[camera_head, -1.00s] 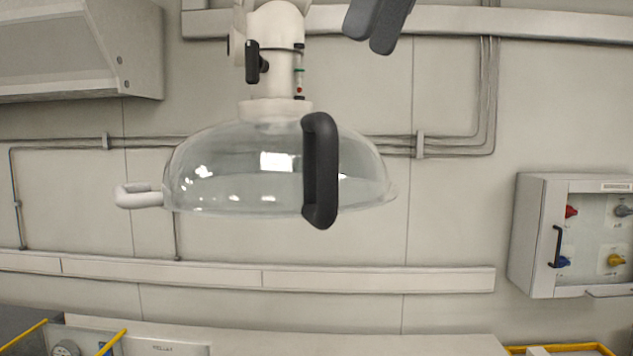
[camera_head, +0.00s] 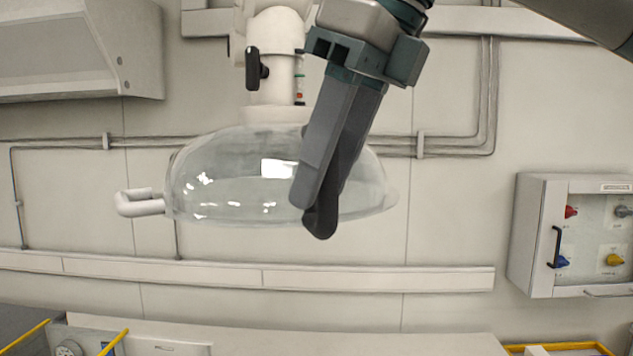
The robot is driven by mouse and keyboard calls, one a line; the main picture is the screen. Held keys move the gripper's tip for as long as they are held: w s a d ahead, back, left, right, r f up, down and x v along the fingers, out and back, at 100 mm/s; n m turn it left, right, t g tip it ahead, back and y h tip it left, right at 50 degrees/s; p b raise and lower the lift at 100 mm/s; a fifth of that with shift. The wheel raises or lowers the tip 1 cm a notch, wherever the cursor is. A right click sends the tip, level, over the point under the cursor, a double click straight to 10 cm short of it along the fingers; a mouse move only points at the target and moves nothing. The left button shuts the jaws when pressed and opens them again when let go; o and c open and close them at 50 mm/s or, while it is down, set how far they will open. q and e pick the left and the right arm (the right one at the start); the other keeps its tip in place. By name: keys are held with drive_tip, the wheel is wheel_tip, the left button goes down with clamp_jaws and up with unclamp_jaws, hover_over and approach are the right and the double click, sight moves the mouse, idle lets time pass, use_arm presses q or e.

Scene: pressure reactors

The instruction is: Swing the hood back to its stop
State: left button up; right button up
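The hood (camera_head: 230,185) is a clear dome hanging under a white arm (camera_head: 275,65) in the middle of the head view. A white bent handle (camera_head: 140,203) sticks out at its left. A black bar handle (camera_head: 321,224) is on its front; only its lower end shows clearly below my fingers. My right gripper (camera_head: 320,195) comes from the upper right, its long grey fingers pointing down over the bar handle. The fingers overlap in this view and hide most of the bar, so their grip on it cannot be told. My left gripper is not in view.
A wall cabinet (camera_head: 75,50) is at the upper left. A control box (camera_head: 530,235) with coloured knobs is on the right wall. A wall rail (camera_head: 250,275) runs below the hood. The space left and right of the hood is clear.

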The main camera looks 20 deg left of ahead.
drive_tip(key=shift+p+x, duration=0.3)
drive_tip(key=shift+x, duration=1.05)
clamp_jaws()
